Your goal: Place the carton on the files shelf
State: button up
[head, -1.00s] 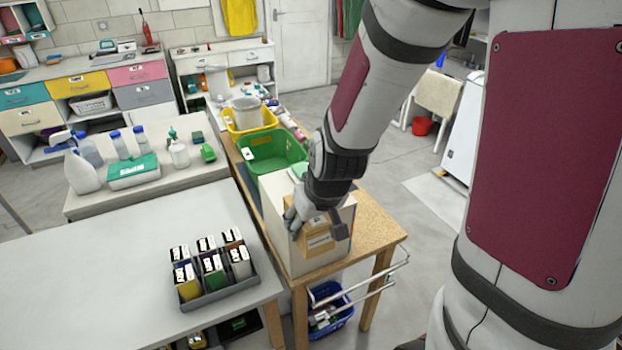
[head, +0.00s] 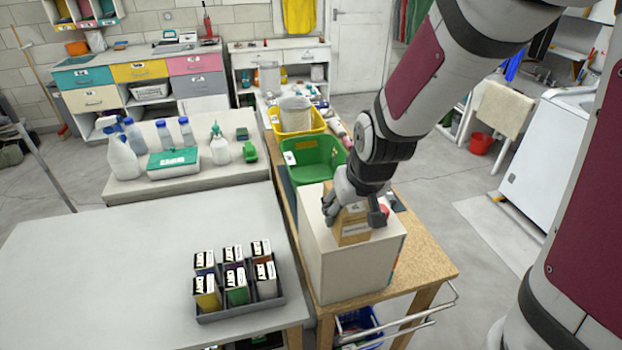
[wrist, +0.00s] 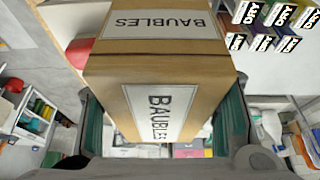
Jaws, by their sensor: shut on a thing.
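My gripper (head: 352,205) is shut on a brown carton (head: 352,230). In the wrist view the carton (wrist: 155,75) fills the middle between the fingers and bears white BAUBLES labels. In the head view the carton is over the top of a white box-like unit (head: 345,270) on the wooden cart. I cannot tell whether the carton touches that unit. No shelf marked for files can be made out.
A green basket (head: 315,155) and a yellow bin (head: 297,118) stand behind on the cart (head: 425,265). A grey tray (head: 240,310) of small labelled boxes sits on the white table (head: 150,255), which is otherwise largely clear. Bottles (head: 122,158) stand farther back.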

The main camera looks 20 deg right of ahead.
jog(key=w, duration=0.3)
jog(key=w+a, duration=0.1)
jog(key=w, duration=0.2)
jog(key=w+f, duration=0.1)
jog(key=w, duration=0.2)
jog(key=shift+w+a, duration=0.1)
jog(key=shift+a, duration=0.1)
jog(key=shift+f+p, duration=0.55)
jog(key=shift+f, duration=1.1)
jog(key=shift+f, duration=0.1)
jog(key=o, duration=1.4)
jog(key=shift+f, duration=0.1)
jog(key=o, duration=0.3)
jog(key=shift+o, duration=0.2)
